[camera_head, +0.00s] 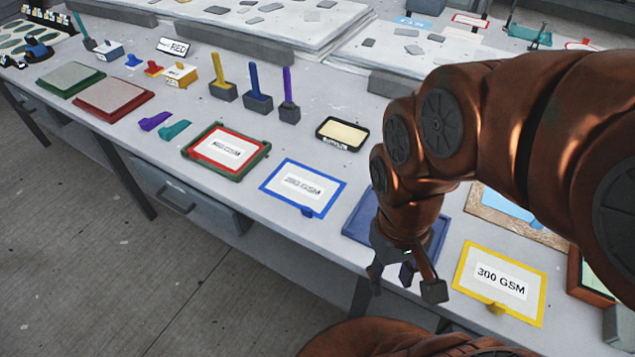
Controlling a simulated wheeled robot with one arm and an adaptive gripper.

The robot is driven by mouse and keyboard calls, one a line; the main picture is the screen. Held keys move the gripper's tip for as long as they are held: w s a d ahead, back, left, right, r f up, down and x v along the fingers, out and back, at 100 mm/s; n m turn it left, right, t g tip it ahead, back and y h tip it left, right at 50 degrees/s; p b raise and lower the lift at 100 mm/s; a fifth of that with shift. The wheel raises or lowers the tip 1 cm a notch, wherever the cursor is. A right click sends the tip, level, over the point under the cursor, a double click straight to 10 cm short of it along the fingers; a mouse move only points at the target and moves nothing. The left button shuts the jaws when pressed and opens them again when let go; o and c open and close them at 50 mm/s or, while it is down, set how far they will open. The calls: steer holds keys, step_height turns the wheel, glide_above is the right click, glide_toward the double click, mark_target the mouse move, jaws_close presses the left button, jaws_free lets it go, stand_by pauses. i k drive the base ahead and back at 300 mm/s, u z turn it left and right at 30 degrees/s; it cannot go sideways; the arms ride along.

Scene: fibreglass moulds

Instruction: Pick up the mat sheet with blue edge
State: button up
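The mat sheet with a blue edge (283,204) lies flat on the table, left of my arm. It is white with a printed GSM label, whose number is hard to read, and a blue tab at its front edge. My gripper (404,287) points down near the table's front edge, to the right of the sheet and apart from it. Its two fingers are spread. A small dark blue piece shows between them, perhaps a tab of the blue tray (358,222) behind; I cannot tell whether they touch. My arm hides part of that tray.
A yellow-edged 300 GSM sheet (462,274) lies right of my gripper. A red-edged sheet (197,152) lies in a green frame on the left. Behind are a black-rimmed tray (361,130) and upright coloured tools in blocks (258,102). Bare table surrounds the blue-edged sheet.

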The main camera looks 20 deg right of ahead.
mark_target(310, 190)
steer(key=u, duration=0.45)
steer(key=k, duration=1.15)
steer(key=u, duration=1.3)
steer(key=i, duration=1.05)
steer(key=z, duration=0.8)
